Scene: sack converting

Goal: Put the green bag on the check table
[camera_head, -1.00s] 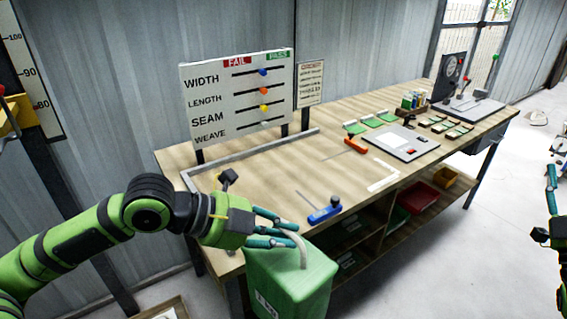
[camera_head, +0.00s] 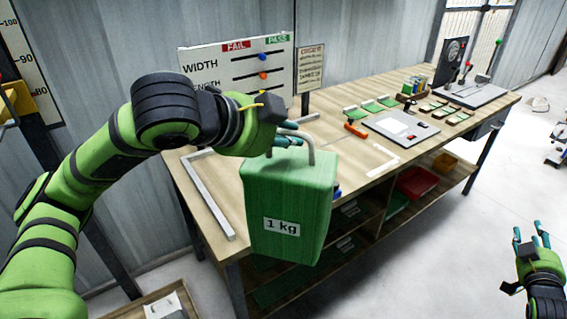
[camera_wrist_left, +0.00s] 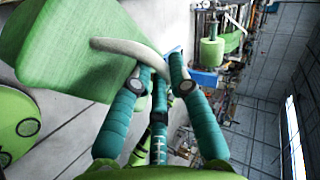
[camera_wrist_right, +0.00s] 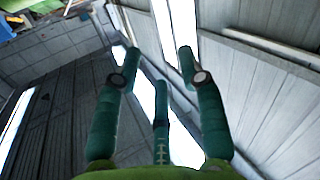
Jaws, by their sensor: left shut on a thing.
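The green bag (camera_head: 288,205) carries a "1 kg" label and a pale handle loop on top. My left gripper (camera_head: 290,140) is shut on that handle and holds the bag up in front of the check table's near left corner. In the left wrist view the fingers (camera_wrist_left: 160,75) close around the handle, with the bag (camera_wrist_left: 70,50) at upper left. The check table (camera_head: 215,205) has a wooden top; the bag hides part of its front edge. My right gripper (camera_head: 532,240) is open and empty at the far right, away from the table; it also shows in the right wrist view (camera_wrist_right: 155,65).
A metal angle frame (camera_head: 208,195) lies on the table's left end, below the board with sliders (camera_head: 235,65). A grey scale plate (camera_head: 400,135), green swatches (camera_head: 370,106) and an orange-handled tool (camera_head: 355,130) occupy the middle. The blue tool is mostly hidden behind the bag.

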